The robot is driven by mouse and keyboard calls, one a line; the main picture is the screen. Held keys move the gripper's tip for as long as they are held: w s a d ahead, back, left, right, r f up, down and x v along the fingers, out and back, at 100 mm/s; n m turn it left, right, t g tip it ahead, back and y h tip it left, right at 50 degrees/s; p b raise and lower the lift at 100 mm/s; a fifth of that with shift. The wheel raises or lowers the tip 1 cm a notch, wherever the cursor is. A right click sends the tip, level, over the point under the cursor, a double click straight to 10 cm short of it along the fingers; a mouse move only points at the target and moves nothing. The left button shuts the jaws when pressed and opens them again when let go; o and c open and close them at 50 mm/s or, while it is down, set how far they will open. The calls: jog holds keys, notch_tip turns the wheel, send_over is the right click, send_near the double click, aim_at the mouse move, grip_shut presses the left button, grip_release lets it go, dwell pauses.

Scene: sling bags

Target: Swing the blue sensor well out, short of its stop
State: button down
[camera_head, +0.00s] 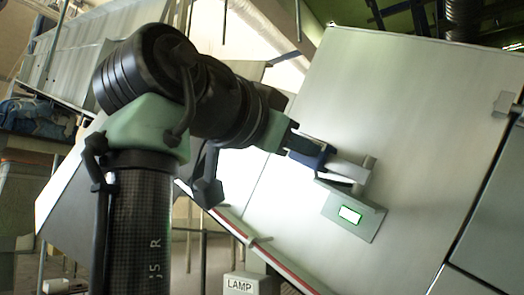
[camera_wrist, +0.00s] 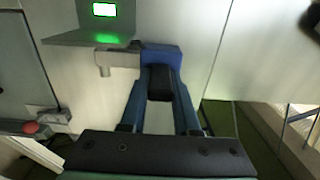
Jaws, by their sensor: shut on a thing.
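The blue sensor (camera_wrist: 162,53) is a small blue block at the end of a pale metal arm (camera_wrist: 117,58), which joins a grey bracket plate on the cabinet. In the head view the sensor (camera_head: 318,158) shows as a dark blue piece, partly hidden by my gripper, with the pale arm (camera_head: 350,170) beyond it. My gripper (camera_wrist: 161,76) is shut on the sensor; its two blue-grey fingers run up to the block, with a dark piece between them. It also shows in the head view (camera_head: 303,148). The stop cannot be made out.
A plate with a green-lit display (camera_head: 350,215) sits beside the sensor on the large pale panel (camera_head: 400,100). A red button (camera_wrist: 31,127) and small fitting lie at left in the wrist view. A LAMP box (camera_head: 240,286) stands low. Open room shows at right in the wrist view.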

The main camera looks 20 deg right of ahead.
jog(key=s+f+n+t+y+b, duration=0.1)
jog(key=t+b, duration=0.1)
jog(key=b, duration=0.1)
jog(key=shift+s+a+f, duration=0.2)
jog(key=s+d+f+n+t+y+b, duration=0.2)
jog(key=s+n+t+y+b, duration=0.5)
jog(key=n+y+b, duration=0.5)
jog(key=shift+s+f+n+t+y+b, duration=0.2)
jog(key=shift+f+n+t+y+b, duration=0.35)
jog(key=shift+t+y, duration=0.8)
jog(key=shift+f, duration=0.15)
jog(key=c, duration=0.6)
grip_release()
jog(key=shift+c, duration=0.2)
